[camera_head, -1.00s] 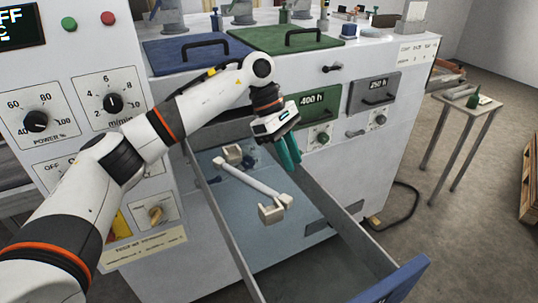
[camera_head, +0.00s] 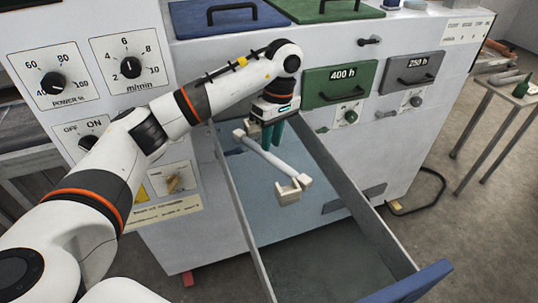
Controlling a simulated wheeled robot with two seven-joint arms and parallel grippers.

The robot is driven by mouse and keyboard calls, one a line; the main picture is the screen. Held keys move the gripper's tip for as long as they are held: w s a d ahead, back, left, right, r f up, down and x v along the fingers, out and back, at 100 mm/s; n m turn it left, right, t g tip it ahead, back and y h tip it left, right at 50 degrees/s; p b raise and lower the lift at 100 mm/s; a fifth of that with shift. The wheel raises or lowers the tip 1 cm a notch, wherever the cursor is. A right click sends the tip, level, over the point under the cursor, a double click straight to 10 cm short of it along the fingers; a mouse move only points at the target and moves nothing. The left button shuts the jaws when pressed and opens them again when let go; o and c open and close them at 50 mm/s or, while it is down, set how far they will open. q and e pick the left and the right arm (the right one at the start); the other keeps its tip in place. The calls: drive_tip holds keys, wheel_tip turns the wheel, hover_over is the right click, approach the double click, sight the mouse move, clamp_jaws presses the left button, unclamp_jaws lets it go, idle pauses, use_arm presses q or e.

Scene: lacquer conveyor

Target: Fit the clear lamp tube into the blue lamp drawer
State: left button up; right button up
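The clear lamp tube (camera_head: 272,158) is pale, with cream end caps. It slants inside the pulled-out blue-fronted lamp drawer (camera_head: 418,284). Its near end lies just right of and above a cream U-shaped socket (camera_head: 288,190); I cannot tell whether it rests higher than the socket. The far socket is mostly hidden. My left gripper (camera_head: 272,145) points down over the far half of the tube. Its two teal fingertips reach the tube in the picture. I cannot tell whether they are around it, behind it or closed on it. My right gripper is out of view.
Grey drawer walls (camera_head: 243,215) stand on both sides of the tube. Behind are a shut green drawer marked 400 h (camera_head: 341,82) and a grey one marked 250 h (camera_head: 414,73). A control panel (camera_head: 95,110) stands left. A small side table (camera_head: 500,90) is at right.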

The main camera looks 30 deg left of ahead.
sight(269, 153)
use_arm(q)
drive_tip(key=f, duration=0.3)
drive_tip(key=shift+s+a+f+p, duration=0.1)
drive_tip(key=shift+s+f+p, duration=0.15)
drive_tip(key=shift+s+p, duration=0.1)
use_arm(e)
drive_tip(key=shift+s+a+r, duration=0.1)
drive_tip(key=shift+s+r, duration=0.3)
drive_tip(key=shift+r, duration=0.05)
use_arm(q)
clamp_jaws()
drive_tip(key=shift+r, duration=0.1)
